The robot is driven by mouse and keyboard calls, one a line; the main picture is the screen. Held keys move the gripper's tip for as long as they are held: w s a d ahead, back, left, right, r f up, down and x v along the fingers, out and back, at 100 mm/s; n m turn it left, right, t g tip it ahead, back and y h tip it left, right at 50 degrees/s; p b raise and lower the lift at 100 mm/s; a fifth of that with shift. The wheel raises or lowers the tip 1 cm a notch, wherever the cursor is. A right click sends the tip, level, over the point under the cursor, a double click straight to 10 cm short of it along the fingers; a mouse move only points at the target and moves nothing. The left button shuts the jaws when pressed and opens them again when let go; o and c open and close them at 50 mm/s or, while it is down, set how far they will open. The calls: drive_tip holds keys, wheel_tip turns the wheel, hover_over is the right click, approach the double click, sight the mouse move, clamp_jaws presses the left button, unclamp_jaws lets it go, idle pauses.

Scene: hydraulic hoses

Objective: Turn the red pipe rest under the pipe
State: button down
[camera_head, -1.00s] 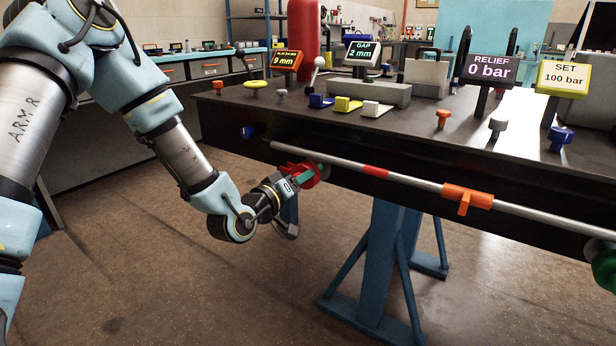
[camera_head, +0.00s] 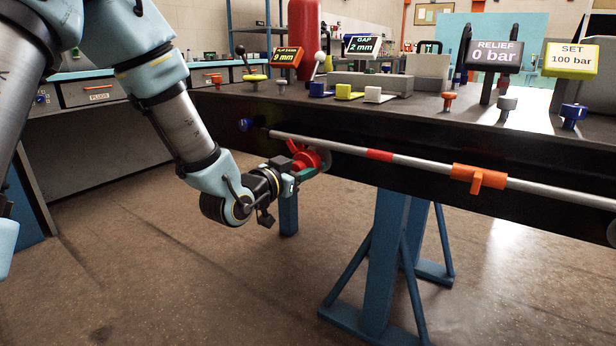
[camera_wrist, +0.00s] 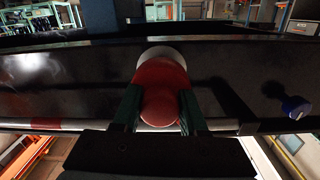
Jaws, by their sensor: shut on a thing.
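The red pipe rest (camera_head: 309,157) is on the black side of the bench, close below the grey pipe (camera_head: 420,166) near its left end. In the wrist view, which is rolled over, the red rest (camera_wrist: 160,82) shows as a rounded red piece with a pale disc behind it. My gripper (camera_head: 308,172) is shut on the red rest, with one green finger on each side of it in the wrist view. The pipe (camera_wrist: 215,126) passes behind the fingers there. Whether the rest touches the pipe is hidden.
An orange clamp-like piece (camera_head: 478,178) and a red band (camera_head: 380,155) are on the pipe. A blue knob (camera_head: 245,125) is left of the pipe's end. A blue stand (camera_head: 388,250) supports the bench. Open floor lies below my arm.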

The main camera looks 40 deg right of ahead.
drive_tip(key=m+b, duration=0.4)
drive_tip(key=shift+f, duration=0.15)
drive_tip(key=shift+m+t+b, duration=0.3)
drive_tip(key=shift+m+b, duration=1.1)
drive_tip(key=shift+m, duration=0.1)
drive_tip(key=shift+r, duration=0.2)
drive_tip(key=shift+c, duration=2.2)
unclamp_jaws()
drive_tip(key=v, duration=1)
drive_tip(key=shift+a+p, duration=0.4)
drive_tip(key=shift+r, duration=0.1)
